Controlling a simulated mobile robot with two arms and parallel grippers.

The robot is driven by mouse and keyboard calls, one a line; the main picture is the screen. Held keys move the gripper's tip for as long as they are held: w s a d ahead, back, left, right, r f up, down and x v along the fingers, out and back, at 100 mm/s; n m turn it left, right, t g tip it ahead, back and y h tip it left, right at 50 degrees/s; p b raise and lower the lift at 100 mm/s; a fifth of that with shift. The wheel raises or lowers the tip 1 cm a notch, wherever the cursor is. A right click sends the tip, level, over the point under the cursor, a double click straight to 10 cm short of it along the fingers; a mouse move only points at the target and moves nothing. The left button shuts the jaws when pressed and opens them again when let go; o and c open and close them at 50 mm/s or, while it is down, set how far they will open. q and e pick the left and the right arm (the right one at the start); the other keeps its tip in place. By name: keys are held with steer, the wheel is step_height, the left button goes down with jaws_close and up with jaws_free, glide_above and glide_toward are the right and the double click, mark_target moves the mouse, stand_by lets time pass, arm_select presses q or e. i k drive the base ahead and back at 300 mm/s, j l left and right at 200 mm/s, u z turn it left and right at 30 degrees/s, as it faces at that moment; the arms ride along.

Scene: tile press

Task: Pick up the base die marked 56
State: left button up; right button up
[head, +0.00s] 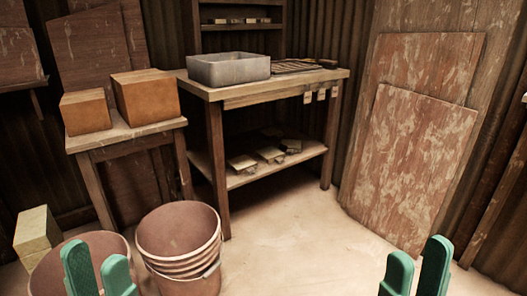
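No marking 56 can be read in the head view, so I cannot tell which piece is the base die. Several small pale blocks (271,155) lie on the lower shelf of the workbench; they are too small to read. More small blocks (236,21) stand on a wall shelf at the top. My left gripper (99,268) is at the bottom left, in front of a bucket, with its green fingers apart and nothing between them. My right gripper (416,262) is at the bottom right over bare floor, also open and empty. Both are far from the blocks.
The wooden workbench (285,87) holds a grey metal basin (228,70) and a dark slatted rack (295,66). A side table (125,133) carries two orange-brown blocks (146,96). Stacked buckets (180,232) stand front left. Boards (405,160) lean right. The middle floor is clear.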

mark_target(270, 154)
steer(key=i+l+u, duration=0.1)
steer(key=u, duration=0.25)
steer(key=i+l+u, duration=0.1)
steer(key=u, duration=0.2)
steer(key=i+l+u, duration=0.1)
steer(key=u, duration=0.25)
steer(key=i+l+u, duration=0.1)
steer(key=l, duration=0.35)
steer(key=i+l+u, duration=0.15)
steer(key=l, duration=0.3)
steer(key=i+l+u, duration=0.1)
steer(key=i+l, duration=0.15)
steer(key=l, duration=0.25)
steer(key=i+l+u, duration=0.15)
steer(key=l, duration=0.3)
steer(key=l+u, duration=0.1)
steer(key=l, duration=0.4)
steer(key=i+l, duration=0.1)
steer(key=l, duration=0.25)
steer(key=i+l, duration=0.1)
steer(key=l, duration=0.25)
